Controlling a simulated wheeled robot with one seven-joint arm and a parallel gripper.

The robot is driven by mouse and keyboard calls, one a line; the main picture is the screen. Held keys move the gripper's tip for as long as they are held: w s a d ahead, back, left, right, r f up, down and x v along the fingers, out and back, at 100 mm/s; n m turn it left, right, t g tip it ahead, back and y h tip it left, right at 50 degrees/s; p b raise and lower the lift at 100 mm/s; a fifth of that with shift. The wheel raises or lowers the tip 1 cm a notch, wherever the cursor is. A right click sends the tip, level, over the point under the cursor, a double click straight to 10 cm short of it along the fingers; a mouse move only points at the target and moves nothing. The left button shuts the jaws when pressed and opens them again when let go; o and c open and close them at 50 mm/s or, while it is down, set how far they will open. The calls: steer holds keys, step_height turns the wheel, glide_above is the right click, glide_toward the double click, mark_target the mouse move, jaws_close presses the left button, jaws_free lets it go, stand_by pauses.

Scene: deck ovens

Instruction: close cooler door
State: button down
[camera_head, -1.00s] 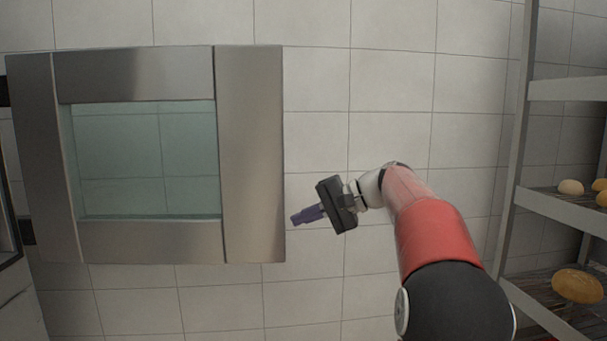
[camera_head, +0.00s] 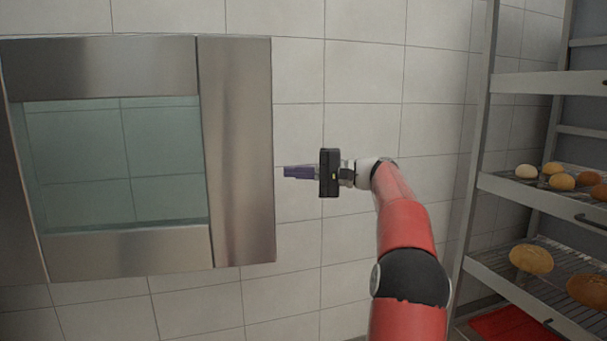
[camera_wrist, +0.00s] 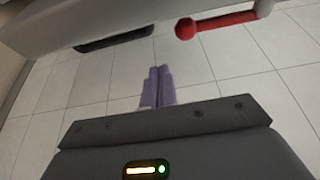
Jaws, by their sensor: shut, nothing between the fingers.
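The cooler door (camera_head: 236,150) stands open at the left of the head view. It has a wide steel frame and a greenish glass pane (camera_head: 115,165) through which wall tiles show. My gripper (camera_head: 284,172) is just right of the door's right edge, its purple fingers pointing left at it. The fingers are shut and empty. In the wrist view the closed fingers (camera_wrist: 158,86) point toward a grey panel (camera_wrist: 130,22) with a dark handle-like bar (camera_wrist: 115,40). I cannot tell whether the fingers touch the door.
A rack (camera_head: 478,185) with bread rolls (camera_head: 532,258) on its shelves stands at the right. A white tiled wall (camera_head: 365,70) is behind. A red part with a round end (camera_wrist: 187,28) shows at the top of the wrist view over the tiled floor (camera_wrist: 245,75).

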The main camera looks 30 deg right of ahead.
steer(key=shift+s+a+b, duration=0.15)
steer(key=shift+a+b, duration=0.1)
steer(key=shift+a, duration=1.1)
steer(key=shift+s+a+b, duration=0.15)
steer(key=shift+a+b, duration=0.1)
steer(key=shift+a, duration=1.1)
